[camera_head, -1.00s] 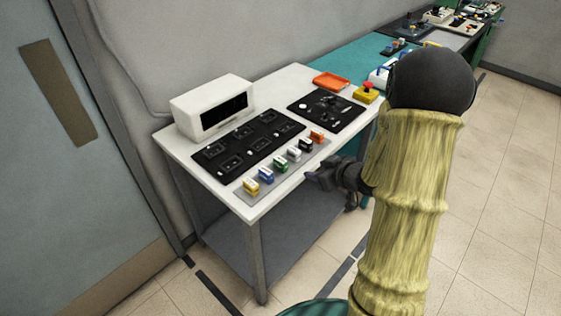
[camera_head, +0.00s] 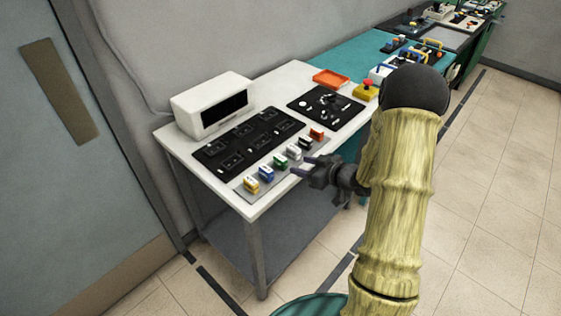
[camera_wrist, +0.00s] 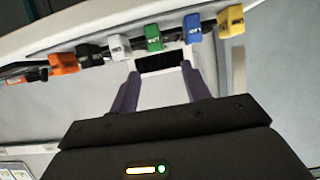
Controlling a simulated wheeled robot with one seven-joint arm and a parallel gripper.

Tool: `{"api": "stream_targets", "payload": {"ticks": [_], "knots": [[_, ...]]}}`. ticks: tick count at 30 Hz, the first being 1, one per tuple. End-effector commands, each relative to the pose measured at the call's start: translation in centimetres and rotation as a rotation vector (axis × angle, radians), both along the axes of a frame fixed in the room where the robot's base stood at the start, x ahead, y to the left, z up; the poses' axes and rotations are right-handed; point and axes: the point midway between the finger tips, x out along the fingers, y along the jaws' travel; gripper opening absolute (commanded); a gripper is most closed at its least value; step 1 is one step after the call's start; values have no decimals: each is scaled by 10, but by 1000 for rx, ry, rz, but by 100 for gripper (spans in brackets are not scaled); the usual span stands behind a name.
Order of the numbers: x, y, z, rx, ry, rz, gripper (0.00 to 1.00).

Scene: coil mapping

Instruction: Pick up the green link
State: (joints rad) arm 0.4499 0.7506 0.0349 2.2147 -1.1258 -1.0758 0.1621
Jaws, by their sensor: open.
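The green link (camera_head: 280,162) stands in a row of coloured links on a grey strip at the front edge of the white table. It also shows in the wrist view (camera_wrist: 154,38), above the middle, between the white and blue links. My gripper (camera_head: 301,166) is open and empty, just off the table's front edge, with its fingers pointing toward the row. In the wrist view the two purple fingers (camera_wrist: 160,76) are spread apart, below the green link in the picture and not around it.
A blue link (camera_head: 266,174) and a white link (camera_head: 294,152) stand close beside the green one. Yellow (camera_head: 251,186) and orange (camera_head: 317,134) links end the row. Behind are a black slotted panel (camera_head: 210,150) and a white display box (camera_head: 190,112).

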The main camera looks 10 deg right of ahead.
Motion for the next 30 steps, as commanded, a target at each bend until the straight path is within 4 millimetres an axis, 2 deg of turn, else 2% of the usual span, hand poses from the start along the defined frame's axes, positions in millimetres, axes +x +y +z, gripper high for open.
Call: {"api": "stream_targets", "payload": {"ticks": [6,12,25,30], "knots": [[30,22,-15,0,1,3,47],[51,37,-25,-2,0,2,47],[56,40,-28,-1,1,-1,47],[72,47,-35,0,0,1,47]]}}
